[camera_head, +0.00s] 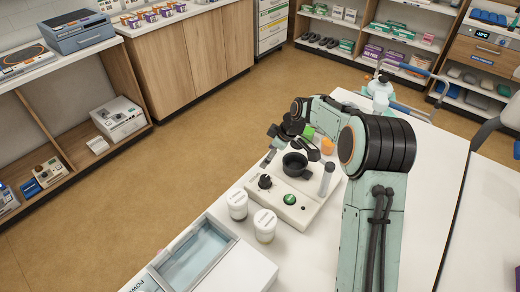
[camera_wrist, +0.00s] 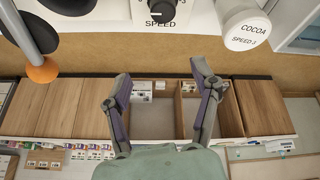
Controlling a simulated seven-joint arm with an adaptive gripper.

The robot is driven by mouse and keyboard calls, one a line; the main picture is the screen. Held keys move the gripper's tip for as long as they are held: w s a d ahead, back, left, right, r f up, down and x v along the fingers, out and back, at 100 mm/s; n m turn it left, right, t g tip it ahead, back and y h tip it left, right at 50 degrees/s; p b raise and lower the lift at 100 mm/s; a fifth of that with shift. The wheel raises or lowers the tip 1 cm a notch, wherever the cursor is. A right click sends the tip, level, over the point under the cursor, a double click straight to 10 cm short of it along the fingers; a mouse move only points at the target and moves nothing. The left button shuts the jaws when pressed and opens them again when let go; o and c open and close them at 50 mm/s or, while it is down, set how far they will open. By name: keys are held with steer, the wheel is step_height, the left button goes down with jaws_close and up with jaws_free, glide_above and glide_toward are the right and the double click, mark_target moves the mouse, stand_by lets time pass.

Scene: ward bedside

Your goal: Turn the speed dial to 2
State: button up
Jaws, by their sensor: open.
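The black speed dial (camera_head: 265,182) stands on the front left of a white mixer base (camera_head: 310,207). In the wrist view the dial (camera_wrist: 160,9) is cut by the top edge, above the word SPEED; its setting cannot be read. My gripper (camera_head: 271,146) is above and behind the dial in the head view, apart from it. In the wrist view my gripper's fingers (camera_wrist: 160,73) are spread wide with nothing between them. A white jar marked COCOA, SPEED 3 (camera_wrist: 247,30) stands beside the dial.
A green button (camera_head: 290,199) and a black bowl (camera_head: 295,164) are on the base. Two white lidded jars (camera_head: 238,204) (camera_head: 265,225) stand in front. A grey cylinder (camera_head: 327,179) and an orange object (camera_head: 327,146) are close by. A clear-topped bin (camera_head: 195,252) is at the front left.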

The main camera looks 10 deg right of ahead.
glide_above(265, 178)
steer(key=s+d, duration=0.1)
steer(key=d, duration=0.1)
steer(key=shift+m+g, duration=0.3)
steer(key=shift+g, duration=0.1)
step_height(265, 178, down, 5)
steer(key=shift+a+r, duration=0.1)
steer(key=shift+r, duration=0.1)
steer(key=x, duration=0.5)
steer(key=shift+w+a+f, duration=0.1)
steer(key=shift+a+f, duration=0.1)
steer(key=shift+f, duration=0.4)
jaws_close()
